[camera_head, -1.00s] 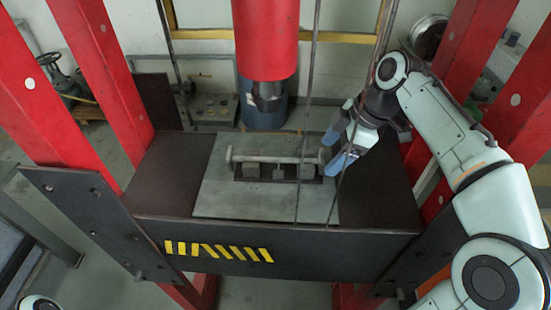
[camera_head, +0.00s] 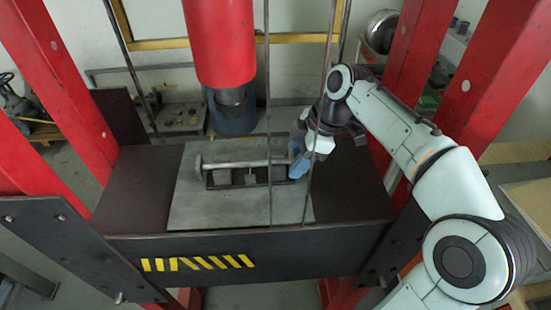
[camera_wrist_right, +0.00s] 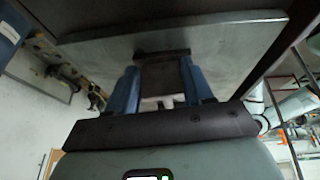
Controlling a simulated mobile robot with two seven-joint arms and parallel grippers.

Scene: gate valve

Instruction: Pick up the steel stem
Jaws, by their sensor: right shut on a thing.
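The steel stem (camera_head: 245,163) is a grey bar with a wider left end. It lies level across a dark holder (camera_head: 222,178) on the grey plate under the red press ram. My right gripper (camera_head: 298,160) has blue fingers and is at the stem's right end, shut on it. The fingers partly hide that end. In the right wrist view, a dark, blocky shape (camera_wrist_right: 162,75) shows between the two blue fingers of my right gripper (camera_wrist_right: 160,88); the stem's outline is hard to tell there. My left gripper is not in view.
The red ram (camera_head: 231,45) hangs just behind the stem. Thin dark rods (camera_head: 268,110) run upright in front of the plate and close to my right gripper. Red posts (camera_head: 52,80) flank the press. The grey plate (camera_head: 205,212) is bare in front of the holder.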

